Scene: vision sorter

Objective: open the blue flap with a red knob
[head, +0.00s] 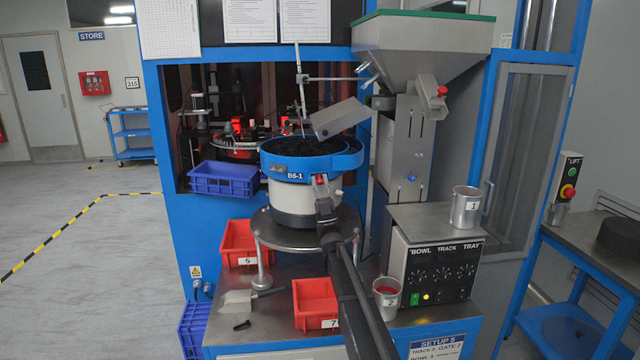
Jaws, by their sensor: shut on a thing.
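My gripper (321,187) reaches up from below and is shut on the red knob. My gripper and arm hide part of the bowl's base behind them.
A tilted metal chute (340,118) hangs over the bowl. A hopper (424,45) stands at the right, with another red knob (442,91) on its metal spout. Red bins (316,298), a cup (387,298) and the control box (436,270) crowd the bench around my arm.

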